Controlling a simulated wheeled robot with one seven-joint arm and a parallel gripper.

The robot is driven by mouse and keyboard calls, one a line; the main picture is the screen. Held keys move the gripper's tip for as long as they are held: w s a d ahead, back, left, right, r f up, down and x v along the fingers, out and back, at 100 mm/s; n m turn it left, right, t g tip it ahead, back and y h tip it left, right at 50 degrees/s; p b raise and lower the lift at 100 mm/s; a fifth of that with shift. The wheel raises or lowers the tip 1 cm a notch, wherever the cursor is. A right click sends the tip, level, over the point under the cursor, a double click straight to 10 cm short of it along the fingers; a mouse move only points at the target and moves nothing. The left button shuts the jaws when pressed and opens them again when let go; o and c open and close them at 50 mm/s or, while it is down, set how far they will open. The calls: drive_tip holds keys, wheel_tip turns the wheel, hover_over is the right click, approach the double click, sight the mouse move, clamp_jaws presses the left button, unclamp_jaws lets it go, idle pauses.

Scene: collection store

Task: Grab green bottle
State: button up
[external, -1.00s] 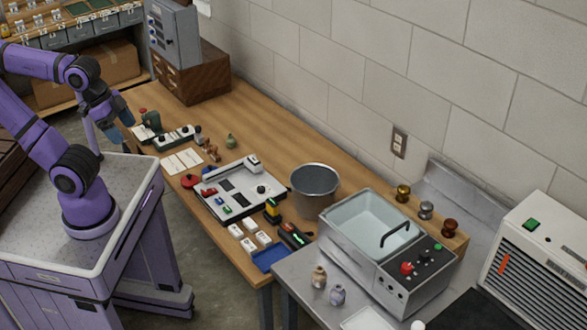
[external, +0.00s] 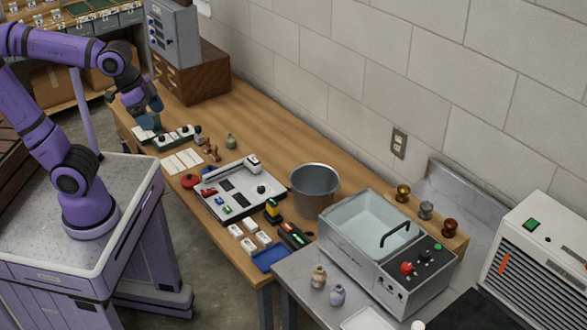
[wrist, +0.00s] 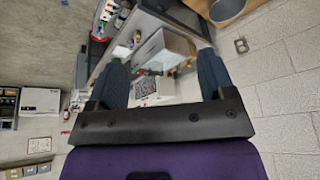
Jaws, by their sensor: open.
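A small green bottle (external: 231,142) stands upright on the wooden workbench (external: 262,118), behind the white tray with parts. My gripper (external: 150,114) is above the left end of the bench, to the left of the bottle and apart from it. In the wrist view my gripper (wrist: 163,62) shows two dark fingers spread wide with nothing held between them. I cannot make out the bottle for certain in the wrist view.
Small brown figures (external: 211,151) and a green-and-white device (external: 174,138) lie left of the bottle. A white parts tray (external: 222,203) is in front of it, and a metal bucket (external: 314,184) stands to the right. The bench behind the bottle is clear.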

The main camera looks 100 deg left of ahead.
drive_tip(key=w+a+f+n+g, duration=0.1)
drive_tip(key=w+a+f, duration=0.2)
drive_tip(key=w+a, duration=0.7)
drive_tip(key=w+a+f+n+g, duration=0.1)
drive_tip(key=w+a+f, duration=0.2)
drive_tip(key=w+a, duration=0.8)
drive_tip(key=s+a+f+g, duration=0.1)
drive_tip(key=s+a+f, duration=0.15)
drive_tip(key=a, duration=0.45)
drive_tip(key=s+a+f, duration=0.1)
drive_tip(key=a+f, duration=0.2)
drive_tip(key=a, duration=0.5)
drive_tip(key=n+g, duration=0.2)
hover_over(230, 135)
drive_tip(key=shift+h, duration=0.3)
drive_tip(key=f, duration=3.2)
drive_tip(key=shift+w+d, duration=0.2)
drive_tip(key=shift+d, duration=0.05)
drive_tip(key=shift+s+a+f, duration=0.15)
drive_tip(key=shift+s+f, duration=0.05)
drive_tip(key=shift+f, duration=0.35)
wheel_tip(230, 135, down, 10)
drive_tip(key=shift+a+f, duration=0.1)
drive_tip(key=shift+a, duration=0.05)
drive_tip(key=c, duration=1)
drive_tip(key=shift+c, duration=0.2)
